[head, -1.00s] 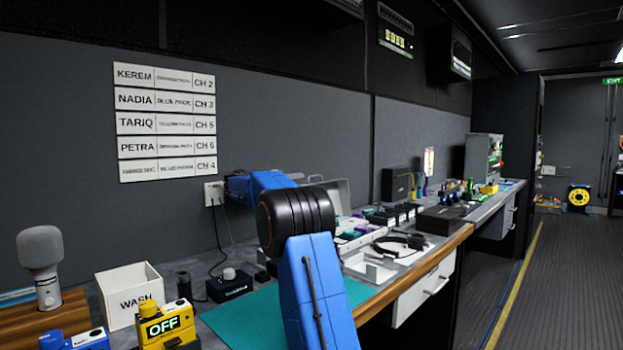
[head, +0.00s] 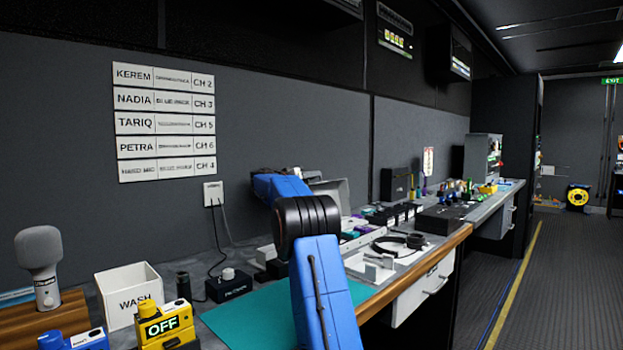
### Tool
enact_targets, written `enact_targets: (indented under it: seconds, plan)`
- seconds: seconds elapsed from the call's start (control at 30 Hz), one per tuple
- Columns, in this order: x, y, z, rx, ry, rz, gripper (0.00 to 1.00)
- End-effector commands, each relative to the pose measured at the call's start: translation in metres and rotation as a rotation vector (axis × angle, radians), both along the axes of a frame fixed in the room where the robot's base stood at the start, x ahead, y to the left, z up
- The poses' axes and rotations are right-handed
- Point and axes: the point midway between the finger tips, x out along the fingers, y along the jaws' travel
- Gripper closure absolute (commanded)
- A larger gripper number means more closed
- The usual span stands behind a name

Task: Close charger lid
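A grey panel (head: 335,195), which looks like the raised charger lid, stands tilted up on the bench behind my arm. Its left part and the body beneath it are mostly hidden by my blue arm link and black elbow joint. My gripper is not visible; my arm reaches toward the wall beside the lid and its end is hidden. I cannot tell whether it touches the lid.
The bench holds a teal mat (head: 250,318), a white WASH box (head: 130,295), a yellow OFF pack (head: 165,325), a grey microphone (head: 40,260) and a headset (head: 400,243). A dark case (head: 440,220) stands farther along. The aisle floor (head: 500,290) at right is clear.

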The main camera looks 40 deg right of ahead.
Motion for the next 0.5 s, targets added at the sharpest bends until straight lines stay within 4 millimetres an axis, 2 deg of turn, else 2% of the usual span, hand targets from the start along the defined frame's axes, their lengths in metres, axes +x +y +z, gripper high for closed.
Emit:
enact_targets:
  seconds: [0.07,0.17,0.5]
  plan:
    - [0.0001,0.0002,0.0,0.0,0.0,0.0,0.76]
    - [0.0001,0.0002,-0.0002,0.0,0.0,0.0,1.0]
    - [-0.0022,0.0002,0.0008,0.001,-0.01,0.0,1.0]
